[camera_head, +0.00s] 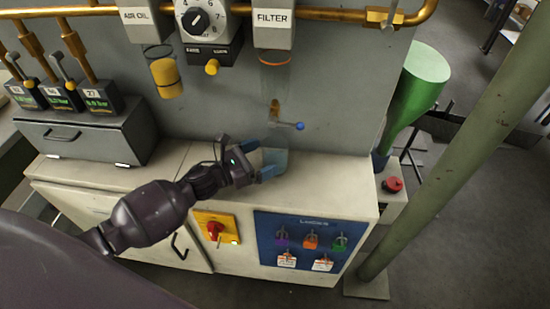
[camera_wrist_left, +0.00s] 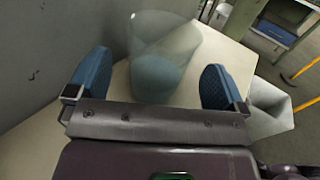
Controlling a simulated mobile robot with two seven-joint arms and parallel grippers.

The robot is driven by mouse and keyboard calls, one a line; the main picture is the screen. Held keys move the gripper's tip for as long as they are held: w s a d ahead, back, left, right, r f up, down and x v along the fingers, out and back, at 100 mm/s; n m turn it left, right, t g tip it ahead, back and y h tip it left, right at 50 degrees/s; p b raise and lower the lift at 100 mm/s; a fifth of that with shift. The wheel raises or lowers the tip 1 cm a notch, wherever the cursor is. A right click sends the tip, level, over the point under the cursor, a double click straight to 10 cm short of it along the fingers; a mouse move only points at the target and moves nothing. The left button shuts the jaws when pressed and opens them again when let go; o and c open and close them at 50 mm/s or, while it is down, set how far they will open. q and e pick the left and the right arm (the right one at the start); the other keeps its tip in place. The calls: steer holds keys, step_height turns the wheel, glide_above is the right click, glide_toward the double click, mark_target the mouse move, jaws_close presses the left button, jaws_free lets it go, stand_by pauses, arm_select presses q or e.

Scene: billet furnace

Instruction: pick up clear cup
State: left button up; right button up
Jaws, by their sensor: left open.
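The clear cup (camera_head: 277,158) stands on the pale cabinet top (camera_head: 325,180), close to the grey panel and below the filter outlet. My left gripper (camera_head: 260,160) is open at the cup, its blue fingers pointing to the right. In the left wrist view the cup (camera_wrist_left: 160,55) stands between and beyond the two spread blue fingers (camera_wrist_left: 158,85). I cannot tell whether either finger touches it. The cup is see-through, and its lower front is partly hidden by the gripper in the head view. My right gripper is not in view.
The grey panel (camera_head: 340,90) rises right behind the cup. A small blue-tipped valve lever (camera_head: 298,126) juts out above it. A grey drawer box (camera_head: 85,135) stands at the left. The cabinet top right of the cup is clear, ending at an edge near a green funnel (camera_head: 420,85).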

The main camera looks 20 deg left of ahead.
mark_target(274, 152)
arm_select(q)
steer(key=x, duration=0.4)
steer(key=shift+f, duration=0.1)
steer(key=c, duration=1)
